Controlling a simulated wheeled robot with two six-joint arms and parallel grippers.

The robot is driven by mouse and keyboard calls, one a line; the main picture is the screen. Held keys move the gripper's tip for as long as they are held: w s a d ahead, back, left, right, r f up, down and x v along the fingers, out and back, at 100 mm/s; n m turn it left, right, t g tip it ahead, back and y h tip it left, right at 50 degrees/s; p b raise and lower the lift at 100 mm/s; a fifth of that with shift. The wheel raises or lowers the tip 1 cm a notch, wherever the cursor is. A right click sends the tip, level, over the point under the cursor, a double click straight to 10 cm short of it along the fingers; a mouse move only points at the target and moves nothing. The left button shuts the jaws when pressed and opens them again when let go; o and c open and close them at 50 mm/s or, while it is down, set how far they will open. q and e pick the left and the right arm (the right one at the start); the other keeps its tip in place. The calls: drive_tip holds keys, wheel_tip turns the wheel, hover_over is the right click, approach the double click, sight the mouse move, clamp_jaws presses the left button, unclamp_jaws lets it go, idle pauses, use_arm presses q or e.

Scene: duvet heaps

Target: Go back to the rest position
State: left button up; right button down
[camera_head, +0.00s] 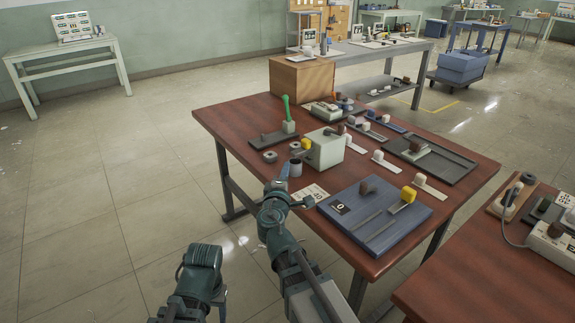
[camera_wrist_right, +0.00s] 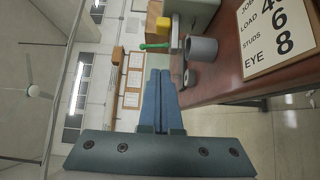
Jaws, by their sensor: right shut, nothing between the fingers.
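My right arm reaches up from the bottom of the head view to the near left edge of the brown table (camera_head: 228,112). My right gripper (camera_head: 283,173) is beside that edge, close to a grey cup (camera_head: 295,168). In the right wrist view the right gripper's (camera_wrist_right: 161,74) two blue fingers lie together, with nothing between them. The grey cup (camera_wrist_right: 203,49) and a white printed card (camera_wrist_right: 275,35) are to the right of the fingertips there. Part of my left arm shows at the bottom of the head view; its gripper is not visible.
The table holds a grey-green box (camera_head: 324,150), a blue board (camera_head: 375,222), a dark tray (camera_head: 440,165) and a green-handled tool (camera_head: 287,112). A second brown table (camera_head: 480,270) is at the lower right. The floor (camera_head: 100,190) to the left is clear.

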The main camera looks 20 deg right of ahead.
drive_tip(key=shift+s, duration=0.15)
drive_tip(key=s+a+m+g+y+p, duration=0.2)
drive_tip(key=s+a+m+g+p, duration=0.1)
drive_tip(key=s+a+g+p, duration=0.2)
drive_tip(key=s+a+r+m+g+y+p, duration=0.1)
drive_tip(key=s+a+g+p, duration=0.4)
drive_tip(key=s+p, duration=0.5)
drive_tip(key=s+a+m+g+y+p, duration=0.3)
drive_tip(key=s+a+m+g+p, duration=0.2)
drive_tip(key=s+p, duration=0.3)
drive_tip(key=s+g, duration=0.1)
drive_tip(key=s, duration=0.1)
drive_tip(key=shift+s+r+g, duration=0.2)
drive_tip(key=shift+s+g, duration=0.1)
